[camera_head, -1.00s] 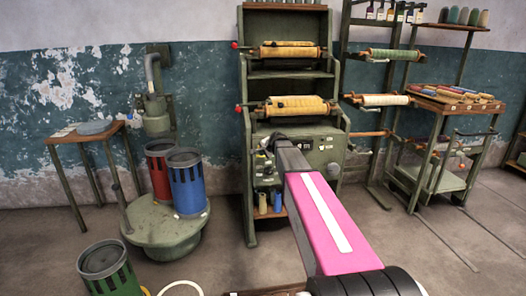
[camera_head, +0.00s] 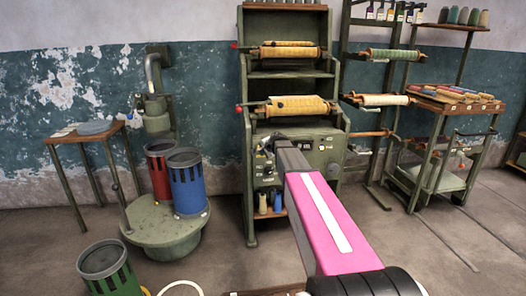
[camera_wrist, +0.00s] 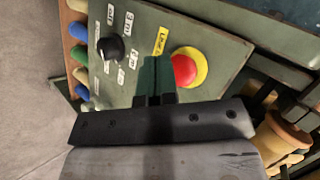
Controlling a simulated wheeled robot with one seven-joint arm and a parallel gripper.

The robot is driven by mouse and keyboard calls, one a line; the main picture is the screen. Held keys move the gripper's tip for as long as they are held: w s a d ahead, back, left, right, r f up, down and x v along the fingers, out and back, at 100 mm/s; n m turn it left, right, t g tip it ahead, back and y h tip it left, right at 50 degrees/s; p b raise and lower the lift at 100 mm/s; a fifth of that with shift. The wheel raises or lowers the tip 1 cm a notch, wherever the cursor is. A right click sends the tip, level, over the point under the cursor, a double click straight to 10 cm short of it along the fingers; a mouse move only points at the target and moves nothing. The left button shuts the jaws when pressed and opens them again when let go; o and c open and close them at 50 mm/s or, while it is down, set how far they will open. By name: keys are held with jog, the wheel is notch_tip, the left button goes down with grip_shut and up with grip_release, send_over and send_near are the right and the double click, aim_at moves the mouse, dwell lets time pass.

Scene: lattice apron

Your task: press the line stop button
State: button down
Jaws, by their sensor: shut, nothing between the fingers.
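The line stop button is a red dome (camera_wrist: 184,70) on a yellow ring, set in a green control panel (camera_wrist: 215,43) in the wrist view. A yellow label (camera_wrist: 160,41) beside it is partly covered by my fingers. My gripper (camera_wrist: 155,62) is shut and empty, with its dark green fingertips just left of the red dome and overlapping the ring's left edge in the picture. I cannot tell whether they touch the panel. In the head view my arm reaches the panel (camera_head: 327,148) of the middle machine and hides the button.
A black knob (camera_wrist: 110,48) with white labels sits left of my fingers. Several coloured spools line the panel's left side. A tan roll (camera_wrist: 284,135) is at lower right. In the head view, yellow rolls (camera_head: 297,106) hang above the panel, and blue (camera_head: 188,185) and red bins stand left.

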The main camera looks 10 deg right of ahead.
jog(key=shift+w, duration=0.9)
dwell(0.9)
jog(key=shift+s, duration=0.9)
jog(key=s, duration=0.5)
dwell(0.6)
dwell(0.4)
